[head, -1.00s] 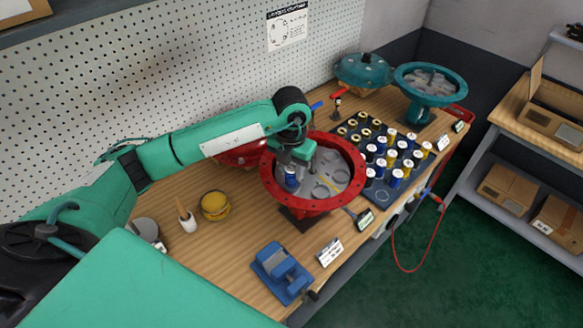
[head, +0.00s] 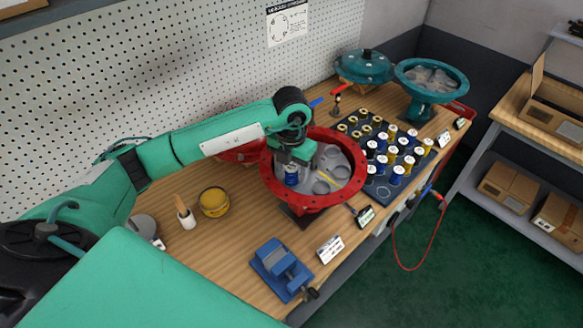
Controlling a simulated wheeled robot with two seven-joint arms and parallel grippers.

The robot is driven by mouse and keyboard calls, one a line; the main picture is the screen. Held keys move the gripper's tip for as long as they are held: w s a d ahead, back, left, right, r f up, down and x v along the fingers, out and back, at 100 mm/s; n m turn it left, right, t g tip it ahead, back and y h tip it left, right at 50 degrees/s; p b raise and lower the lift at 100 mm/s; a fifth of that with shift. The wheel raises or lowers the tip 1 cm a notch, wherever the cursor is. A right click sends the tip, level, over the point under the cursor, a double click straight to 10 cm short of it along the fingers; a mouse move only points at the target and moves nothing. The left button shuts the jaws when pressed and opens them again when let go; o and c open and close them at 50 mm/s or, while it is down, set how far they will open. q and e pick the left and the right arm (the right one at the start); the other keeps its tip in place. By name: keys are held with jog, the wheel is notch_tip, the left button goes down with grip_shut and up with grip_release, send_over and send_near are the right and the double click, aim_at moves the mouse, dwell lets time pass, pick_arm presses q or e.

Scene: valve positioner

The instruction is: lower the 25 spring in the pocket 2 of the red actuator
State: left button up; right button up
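The red actuator (head: 314,207) is an open red bowl with a bolted flange, standing on the middle of the bench. Its grey inner plate (head: 345,172) has several round pockets. My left gripper (head: 291,166) reaches down into the bowl on its left side. A blue spring (head: 291,178) with a pale band stands below the gripper's fingers, in the left part of the bowl. The fingers are small and dark here, so I cannot tell whether they grip it. Whether the spring's foot sits in a pocket is hidden. My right gripper is not in view.
A dark tray (head: 378,190) holds several white-, blue- and yellow-marked springs to the right. A teal actuator (head: 431,84) and a teal cover (head: 364,67) stand behind. A blue vise (head: 281,268), a yellow round pot (head: 214,202) and a brush (head: 185,213) are in front and left.

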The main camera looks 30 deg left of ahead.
pick_arm(q)
jog(key=shift+r, duration=0.5)
notch_tip(320, 180, up, 13)
jog(key=b, duration=0.3)
jog(key=shift+f, duration=0.1)
dwell(0.4)
